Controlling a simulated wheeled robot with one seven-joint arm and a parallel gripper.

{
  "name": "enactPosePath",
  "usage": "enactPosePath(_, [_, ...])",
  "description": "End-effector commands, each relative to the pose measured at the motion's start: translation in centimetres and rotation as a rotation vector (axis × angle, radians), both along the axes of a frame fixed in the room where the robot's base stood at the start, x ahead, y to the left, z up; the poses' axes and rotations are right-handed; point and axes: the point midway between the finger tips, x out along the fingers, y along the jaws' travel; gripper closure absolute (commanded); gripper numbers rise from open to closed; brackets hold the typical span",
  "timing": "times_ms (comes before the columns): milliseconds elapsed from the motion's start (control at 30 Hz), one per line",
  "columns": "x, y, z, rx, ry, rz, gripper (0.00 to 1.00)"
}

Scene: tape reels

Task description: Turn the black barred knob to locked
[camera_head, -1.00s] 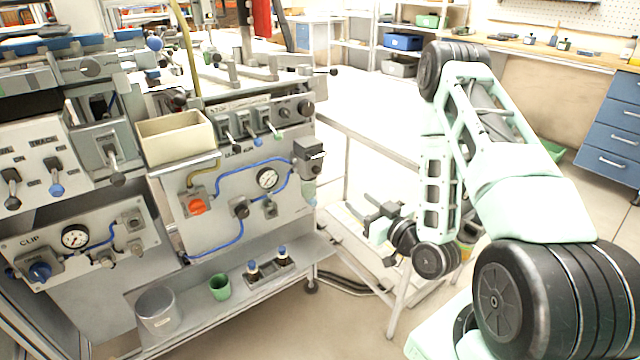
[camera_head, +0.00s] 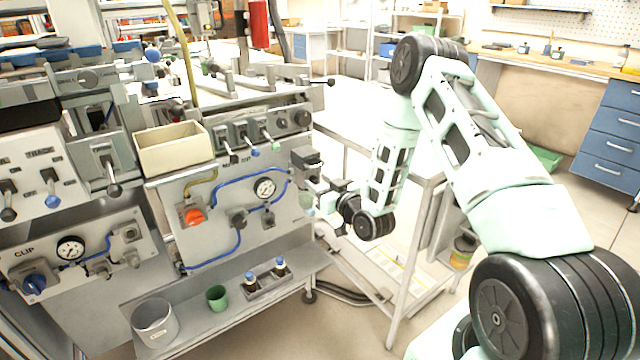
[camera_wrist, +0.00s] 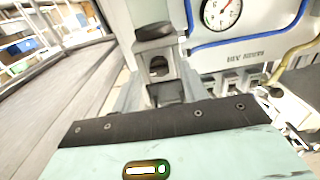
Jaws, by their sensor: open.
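A grey box on the right end of the machine's front panel carries a dark knob (camera_head: 314,164), which I take to be the black barred knob. Its exact bar angle is too small to tell. In the wrist view a black knob-like part (camera_wrist: 155,32) shows at the top middle, ahead of my gripper. My gripper (camera_head: 322,187) is just below and right of the box in the head view, pointing toward the panel. Its jaws are open and hold nothing; it appears apart from the knob.
A round gauge (camera_head: 265,188), blue hoses and an orange knob (camera_head: 193,216) are on the same panel. Toggle switches (camera_head: 247,140) line the panel above. A lower shelf holds a green cup (camera_head: 217,297) and small bottles. A metal-framed cart (camera_head: 398,300) stands below my forearm.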

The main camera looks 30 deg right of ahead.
Motion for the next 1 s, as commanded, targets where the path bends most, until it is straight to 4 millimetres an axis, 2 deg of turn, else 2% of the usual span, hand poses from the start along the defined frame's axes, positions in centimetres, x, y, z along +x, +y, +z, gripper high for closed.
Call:
enactPosePath(267, [0.22, 0.01, 0.01, 0.000, -0.001, 0.000, 0.56])
enactPosePath(300, [0.21, 0.01, 0.01, 0.000, -0.001, 0.000, 0.59])
enactPosePath(433, [0.20, 0.01, 0.02, 0.000, -0.001, 0.000, 0.95])
enactPosePath(467, [0.20, 0.01, 0.02, 0.000, -0.001, 0.000, 1.00])
enactPosePath(767, [0.19, 0.05, -0.03, -0.022, -0.002, 0.001, 1.00])
enactPosePath(1000, [0.17, 0.16, -0.21, -0.134, -0.006, 0.002, 1.00])
